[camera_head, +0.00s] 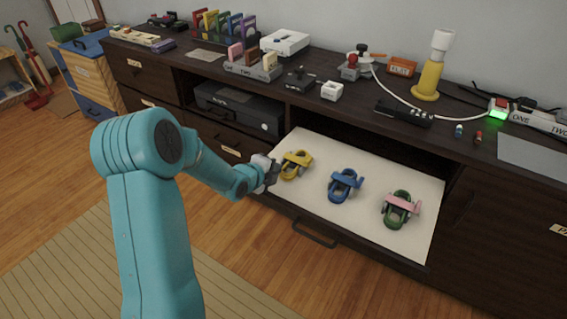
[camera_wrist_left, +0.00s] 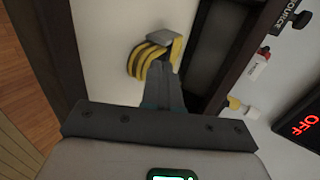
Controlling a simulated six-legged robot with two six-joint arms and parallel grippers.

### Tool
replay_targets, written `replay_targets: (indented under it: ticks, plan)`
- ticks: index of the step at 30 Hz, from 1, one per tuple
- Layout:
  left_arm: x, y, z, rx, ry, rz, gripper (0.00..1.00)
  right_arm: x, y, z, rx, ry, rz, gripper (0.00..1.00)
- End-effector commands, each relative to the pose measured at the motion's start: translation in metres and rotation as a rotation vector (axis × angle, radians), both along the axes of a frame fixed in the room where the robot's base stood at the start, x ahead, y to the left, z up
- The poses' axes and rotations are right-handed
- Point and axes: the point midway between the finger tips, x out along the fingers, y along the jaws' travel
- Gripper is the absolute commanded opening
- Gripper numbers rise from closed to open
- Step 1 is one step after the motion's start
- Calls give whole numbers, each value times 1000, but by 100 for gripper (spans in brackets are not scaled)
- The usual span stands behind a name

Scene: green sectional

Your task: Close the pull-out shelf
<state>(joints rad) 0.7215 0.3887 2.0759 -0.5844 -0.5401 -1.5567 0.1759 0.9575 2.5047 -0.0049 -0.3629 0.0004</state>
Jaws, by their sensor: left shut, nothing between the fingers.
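The pull-out shelf (camera_head: 364,225) stands extended from the dark cabinet, with a white top and a dark front. A dark bar handle (camera_head: 315,236) is on its front. In the left wrist view the shut, empty fingers (camera_wrist_left: 162,72) point at the yellow toy (camera_wrist_left: 138,62) over the white surface (camera_wrist_left: 100,40).
The cabinet top (camera_head: 350,100) carries a yellow lamp (camera_head: 430,80), a white cable, a power strip (camera_head: 530,118) and several small items. A black device (camera_head: 238,108) fills the open bay left of the shelf. Wooden floor (camera_head: 225,225) lies clear before the shelf.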

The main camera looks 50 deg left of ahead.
Motion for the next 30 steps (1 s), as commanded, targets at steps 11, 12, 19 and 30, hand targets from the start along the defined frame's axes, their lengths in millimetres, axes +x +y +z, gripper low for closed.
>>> replay_targets:
  ticks: [11, 12, 19, 30]
  plan:
    - [43, 8, -3, -1, 1, -2, 0, 0, 0, -3, 0, 0, 0, 60]
    - [44, 8, -3, -1, 1, -2, 0, 0, 0, -3, 0, 0, 0, 60]
    - [45, 8, -3, 0, 0, -1, 0, 0, 0, -3, 0, 0, 0, 60]
    - [53, 10, -4, 1, -1, -3, 0, 0, 0, -8, 0, 0, 0, 60]
